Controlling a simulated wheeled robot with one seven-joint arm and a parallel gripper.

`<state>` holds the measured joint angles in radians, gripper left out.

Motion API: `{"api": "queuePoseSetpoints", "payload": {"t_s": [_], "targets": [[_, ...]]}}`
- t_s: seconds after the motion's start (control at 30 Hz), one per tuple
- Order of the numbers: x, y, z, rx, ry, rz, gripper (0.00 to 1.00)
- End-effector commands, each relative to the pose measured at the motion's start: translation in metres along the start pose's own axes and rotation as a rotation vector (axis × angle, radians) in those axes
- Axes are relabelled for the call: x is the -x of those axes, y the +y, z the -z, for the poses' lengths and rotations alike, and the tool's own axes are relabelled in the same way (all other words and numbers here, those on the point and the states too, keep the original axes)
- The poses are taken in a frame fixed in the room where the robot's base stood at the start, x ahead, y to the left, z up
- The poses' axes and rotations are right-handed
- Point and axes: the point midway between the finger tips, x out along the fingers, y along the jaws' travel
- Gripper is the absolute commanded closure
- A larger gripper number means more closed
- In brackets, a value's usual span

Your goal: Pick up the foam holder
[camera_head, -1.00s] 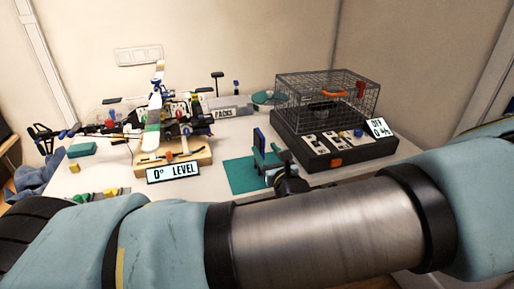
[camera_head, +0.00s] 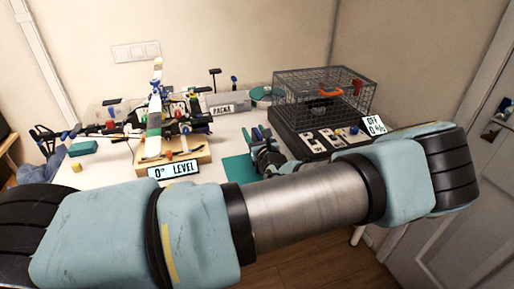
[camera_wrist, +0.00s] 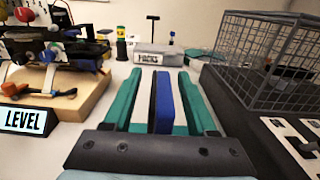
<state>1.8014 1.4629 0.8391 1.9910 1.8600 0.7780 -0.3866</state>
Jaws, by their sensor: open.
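A narrow upright blue slab (camera_wrist: 164,104), which looks to be the foam holder, stands between the two teal fingers of my gripper (camera_wrist: 160,76) in the wrist view. Pale gaps show on both sides of it, so the fingers are open around it and do not appear to touch it. In the head view my gripper (camera_head: 262,135) is small, beyond my forearm, near the teal mat (camera_head: 237,168). The slab's base and its contact with the table are hidden.
A wire cage (camera_head: 325,93) on a black base stands close on the right. A wooden stand (camera_head: 187,160) with the "0° LEVEL" sign (camera_head: 173,171) is on the left. A grey box marked "PACKS" (camera_wrist: 158,55) lies ahead. White table shows between.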

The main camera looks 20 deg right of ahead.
Motion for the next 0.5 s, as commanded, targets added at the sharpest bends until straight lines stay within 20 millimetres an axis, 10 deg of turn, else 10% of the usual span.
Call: {"api": "queuePoseSetpoints", "payload": {"t_s": [0.17,0.5], "targets": [[0.0002,-0.0001,0.0006,0.000,0.000,0.000,0.44],[0.0004,0.0000,0.0005,0.000,0.000,0.000,0.82]]}}
